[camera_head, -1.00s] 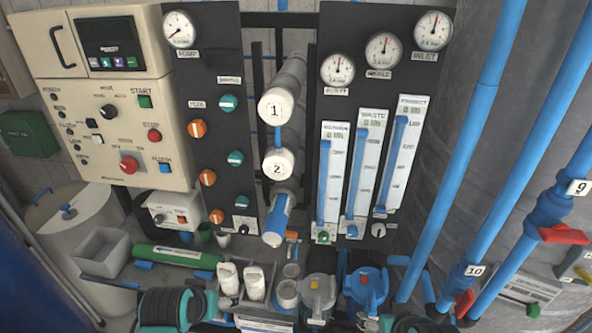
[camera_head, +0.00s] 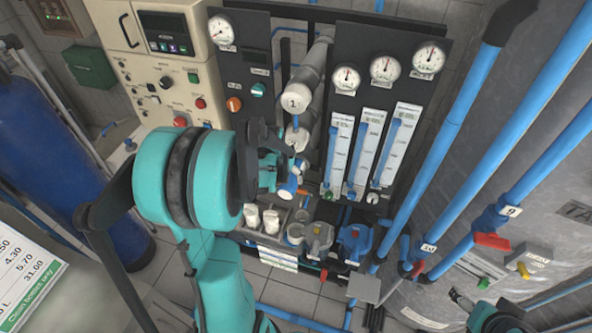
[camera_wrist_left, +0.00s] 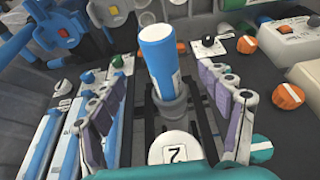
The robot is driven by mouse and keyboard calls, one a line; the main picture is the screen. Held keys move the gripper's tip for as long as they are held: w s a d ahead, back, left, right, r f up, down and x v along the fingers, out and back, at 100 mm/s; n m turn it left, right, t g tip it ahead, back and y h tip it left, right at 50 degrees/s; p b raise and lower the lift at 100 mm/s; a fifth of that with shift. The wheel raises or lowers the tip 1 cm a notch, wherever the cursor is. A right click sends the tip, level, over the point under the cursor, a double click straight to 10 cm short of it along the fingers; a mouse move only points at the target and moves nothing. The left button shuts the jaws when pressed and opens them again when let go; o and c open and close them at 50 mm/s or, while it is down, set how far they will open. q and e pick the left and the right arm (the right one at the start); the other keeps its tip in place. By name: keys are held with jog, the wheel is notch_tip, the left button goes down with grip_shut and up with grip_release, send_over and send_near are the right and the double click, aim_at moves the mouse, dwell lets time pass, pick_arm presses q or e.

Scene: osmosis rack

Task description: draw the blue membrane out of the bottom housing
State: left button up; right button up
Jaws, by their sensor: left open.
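The blue membrane (camera_wrist_left: 158,50) sticks out of the grey bottom housing (camera_wrist_left: 172,106) in the left wrist view. Its pale end is free and its inner part is hidden in the housing. In the head view the membrane (camera_head: 289,186) shows just beyond my left gripper (camera_head: 282,168), which partly hides the area. In the left wrist view my left gripper (camera_wrist_left: 162,85) is open, with one finger pair on each side of the membrane and gaps between. The housing marked 2 (camera_wrist_left: 173,150) lies close to the wrist. My right arm shows partly at the bottom right; its jaws are unclear.
The housing marked 1 (camera_head: 296,97) is above. Flow meters (camera_head: 367,150) stand to the right, knobs (camera_head: 235,104) to the left. White bottles (camera_head: 270,220) and grey and blue pumps (camera_head: 354,241) sit below. Blue pipes (camera_head: 445,170) run along the right side.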

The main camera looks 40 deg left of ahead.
aim_at(287, 184)
pick_arm(q)
jog(key=b+x, duration=0.6)
jog(key=x, duration=0.3)
jog(key=shift+b+x, duration=1.15)
jog(key=shift+b, duration=0.05)
jog(key=c, duration=1.5)
jog(key=shift+s, duration=0.1)
jog(key=shift+s, duration=0.1)
